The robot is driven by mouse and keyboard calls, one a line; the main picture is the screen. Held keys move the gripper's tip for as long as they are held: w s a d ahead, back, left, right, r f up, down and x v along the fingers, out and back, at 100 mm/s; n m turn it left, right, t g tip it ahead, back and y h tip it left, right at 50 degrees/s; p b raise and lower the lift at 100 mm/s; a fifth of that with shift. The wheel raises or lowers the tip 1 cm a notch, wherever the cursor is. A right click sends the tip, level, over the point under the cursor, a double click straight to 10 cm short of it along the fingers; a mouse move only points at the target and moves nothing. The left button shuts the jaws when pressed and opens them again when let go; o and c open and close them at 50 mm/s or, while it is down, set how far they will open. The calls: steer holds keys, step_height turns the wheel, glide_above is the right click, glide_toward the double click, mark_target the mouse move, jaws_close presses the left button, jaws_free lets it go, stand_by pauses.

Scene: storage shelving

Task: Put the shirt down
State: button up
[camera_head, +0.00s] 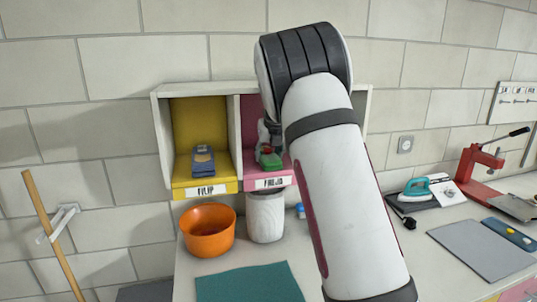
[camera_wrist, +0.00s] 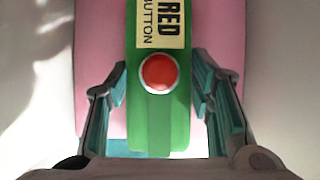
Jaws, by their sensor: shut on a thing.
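My gripper (camera_wrist: 163,85) is shut on a green item (camera_wrist: 160,130) with a round red button and a cream label reading "RED BUTTON". The item looks like a smooth block; I cannot tell whether it is a folded shirt. No other thing is plainly a shirt. In the head view the green item (camera_head: 269,159) is in the front of the pink compartment (camera_head: 250,120), above the "FREJA" label. Its far end is cut off in the wrist view, and my arm hides part of the compartment. I cannot tell whether it touches the compartment floor.
A yellow compartment (camera_head: 188,125) labelled "FILIP" holds a blue item (camera_head: 203,160). Below stand an orange bowl (camera_head: 208,245) and a white container (camera_head: 266,222). A teal mat (camera_head: 248,285) lies in front. An iron (camera_head: 416,190) and a red press (camera_head: 475,178) stand at right.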

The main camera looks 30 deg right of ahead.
steer(key=o, duration=1.3)
steer(key=shift+f, duration=0.1)
